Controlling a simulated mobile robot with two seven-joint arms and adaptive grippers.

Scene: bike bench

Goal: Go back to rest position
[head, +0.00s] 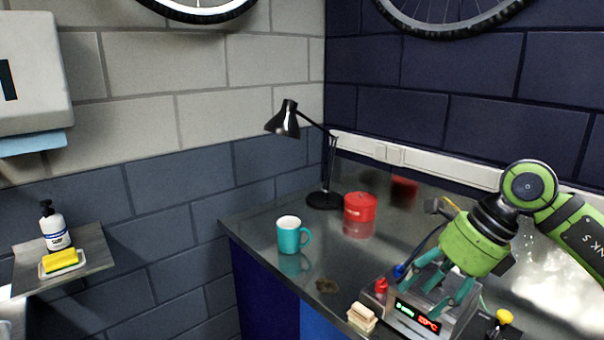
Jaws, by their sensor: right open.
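My right gripper (441,284) has a green body and teal fingers. It comes in from the right and points down and left, in front of and over a grey device with a lit display (418,316) on the bench. The fingers are apart with nothing seen between them. I cannot tell whether they touch the device. My left gripper is not in view.
The metal bench (262,225) holds a teal mug (289,238), a red container (359,208), a black desk lamp (286,120) and a brush (361,317). A shelf (95,250) at left holds a soap bottle (54,228) and yellow sponge (61,259). Bench space around the mug is clear.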

